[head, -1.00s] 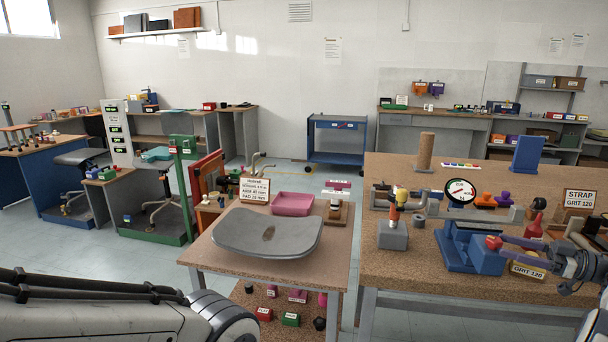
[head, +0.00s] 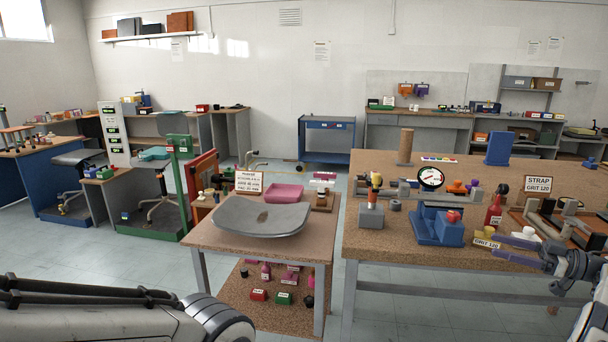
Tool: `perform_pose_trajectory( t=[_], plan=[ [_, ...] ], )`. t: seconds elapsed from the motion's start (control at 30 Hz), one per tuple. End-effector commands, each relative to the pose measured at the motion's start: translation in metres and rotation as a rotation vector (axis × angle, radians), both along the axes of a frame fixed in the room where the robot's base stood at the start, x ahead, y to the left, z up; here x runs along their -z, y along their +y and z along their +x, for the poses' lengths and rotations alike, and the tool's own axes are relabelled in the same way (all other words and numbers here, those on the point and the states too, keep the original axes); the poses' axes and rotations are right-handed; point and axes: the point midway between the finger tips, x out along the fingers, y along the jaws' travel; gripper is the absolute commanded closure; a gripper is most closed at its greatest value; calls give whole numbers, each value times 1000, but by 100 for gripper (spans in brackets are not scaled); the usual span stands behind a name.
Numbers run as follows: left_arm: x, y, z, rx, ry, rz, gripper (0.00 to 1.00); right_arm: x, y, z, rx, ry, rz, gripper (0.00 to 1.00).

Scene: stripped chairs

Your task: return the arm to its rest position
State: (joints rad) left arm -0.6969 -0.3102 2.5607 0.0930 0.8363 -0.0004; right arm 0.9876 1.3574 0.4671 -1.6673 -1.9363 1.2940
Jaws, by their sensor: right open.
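My right arm comes in at the right edge, with its dark wrist (head: 572,264) over the near right part of the workbench. My right gripper (head: 512,243) points left with its purple-grey fingers apart. It holds nothing that I can see. It is to the right of the blue vise (head: 436,227) with a red piece on top, and apart from it. A yellow strip labelled GRIT 120 (head: 487,243) lies just beside the fingertips. My left arm (head: 110,315) lies across the lower left corner; its gripper is out of the picture.
A red bottle (head: 494,212) and a STRAP GRIT 120 sign (head: 538,184) stand close to the right gripper. A small table (head: 215,236) at centre carries a grey seat shell (head: 262,217) and a pink tray (head: 284,193).

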Motion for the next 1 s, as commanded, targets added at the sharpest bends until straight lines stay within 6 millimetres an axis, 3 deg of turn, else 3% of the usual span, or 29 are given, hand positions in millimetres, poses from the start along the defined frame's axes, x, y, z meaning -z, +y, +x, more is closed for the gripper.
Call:
perform_pose_trajectory(
  t=[0.37,0.67,0.77,0.9,1.0],
  plan=[
    [-5,0,0,0,-1,-1,11,-43,38,62,62,-91,-1,24],
    [-13,0,0,0,0,0,11,-107,92,138,205,-193,14,24],
    [-18,0,0,0,0,0,11,-142,128,174,292,-224,25,24],
    [-28,0,0,0,0,0,11,-197,209,221,476,-212,33,24],
    [-35,0,0,0,-1,-1,11,-213,271,229,605,-126,9,24]
  ],
)
